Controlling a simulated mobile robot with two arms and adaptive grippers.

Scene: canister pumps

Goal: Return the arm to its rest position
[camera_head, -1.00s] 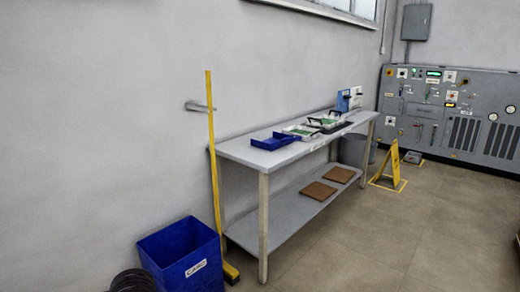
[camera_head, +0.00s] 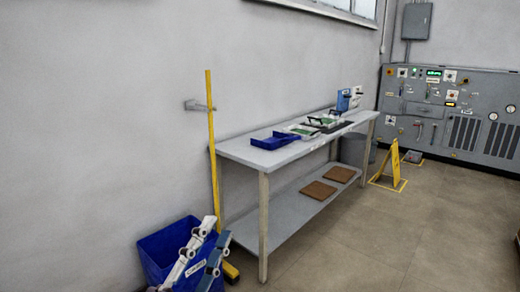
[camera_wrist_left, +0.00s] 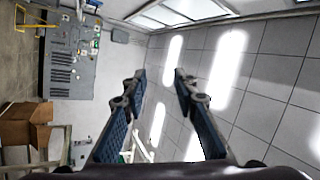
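My left gripper (camera_head: 216,230) has its fingers pointing up at the lower left of the head view, in front of the blue bin. In the left wrist view the two blue-padded fingers (camera_wrist_left: 160,76) stand apart with nothing between them, so it is open and empty. That view looks up at the tiled ceiling and its lights. My right gripper is in neither view.
The blue bin (camera_head: 160,246) stands on the floor, partly hidden by my gripper. A yellow post (camera_head: 212,140) rises beside it. The grey table (camera_head: 240,152) carries blue and white trays. A yellow floor sign (camera_head: 390,165) and control panel (camera_head: 460,110) are farther back.

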